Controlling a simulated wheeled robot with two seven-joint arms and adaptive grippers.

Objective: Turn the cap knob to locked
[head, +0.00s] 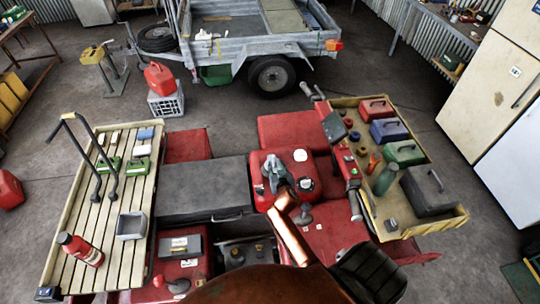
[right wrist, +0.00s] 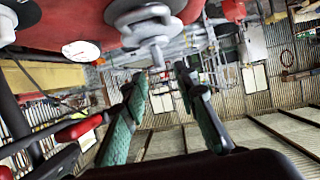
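The red fuel tank (head: 258,164) sits in the middle of the red quad. In the right wrist view, the grey cap knob (right wrist: 152,27) stands on a dark round cap on the red body, with a short piece sticking out towards the fingers. My right gripper (head: 272,168) is over the tank in the head view and covers part of it. In the right wrist view my right gripper (right wrist: 162,75) shows two green-padded fingers spread apart, with nothing between them. The knob appears just above the fingertips; I cannot tell whether they touch. My left gripper is not in view.
A slatted rack (head: 100,220) on the left holds a red bottle (head: 80,249) and a grey bin (head: 131,226). A yellow tray (head: 385,225) on the right holds several cases and a green bottle (head: 386,179). Handlebars (head: 354,205) stand close right of the tank.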

